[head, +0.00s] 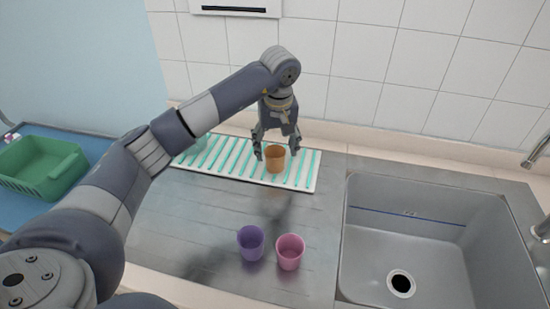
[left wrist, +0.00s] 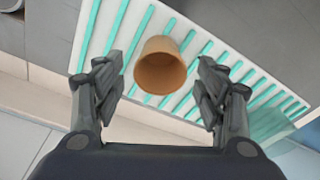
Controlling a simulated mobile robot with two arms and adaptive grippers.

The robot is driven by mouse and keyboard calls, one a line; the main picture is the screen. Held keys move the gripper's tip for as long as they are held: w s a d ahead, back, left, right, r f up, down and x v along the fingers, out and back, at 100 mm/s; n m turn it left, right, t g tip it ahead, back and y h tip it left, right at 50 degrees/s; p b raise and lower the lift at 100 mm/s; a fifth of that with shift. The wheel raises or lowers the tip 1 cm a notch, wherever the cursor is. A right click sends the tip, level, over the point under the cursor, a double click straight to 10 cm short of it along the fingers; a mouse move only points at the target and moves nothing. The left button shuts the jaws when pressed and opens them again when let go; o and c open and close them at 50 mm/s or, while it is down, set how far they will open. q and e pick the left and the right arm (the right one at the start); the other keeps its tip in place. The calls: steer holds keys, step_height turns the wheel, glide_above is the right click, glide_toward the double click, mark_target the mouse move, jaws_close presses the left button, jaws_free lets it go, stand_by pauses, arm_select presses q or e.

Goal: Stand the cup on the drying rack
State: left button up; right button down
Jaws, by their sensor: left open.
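An orange cup (head: 275,160) stands upright on the white drying rack (head: 311,177) with teal slats, near its right end. My left gripper (head: 276,150) is above the rack, with its open fingers on either side of the cup. In the left wrist view the orange cup (left wrist: 159,70) sits between the two spread fingers of my left gripper (left wrist: 158,78), with a gap on both sides. The rack (left wrist: 190,30) shows beneath it. My right gripper is not in view.
A purple cup (head: 251,243) and a pink cup (head: 290,252) stand on the steel drainboard (head: 170,230). A teal translucent thing (head: 196,143) is at the rack's left end, partly hidden by my arm. A sink (head: 420,250) is at right, a green basket (head: 40,168) at left.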

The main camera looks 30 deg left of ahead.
mark_target(276, 172)
arm_select(q)
step_height(276, 172, up, 7)
steer(key=b, duration=0.1)
steer(key=shift+s+d+r, duration=0.15)
steer(key=shift+s+d, duration=0.25)
stand_by(1.7)
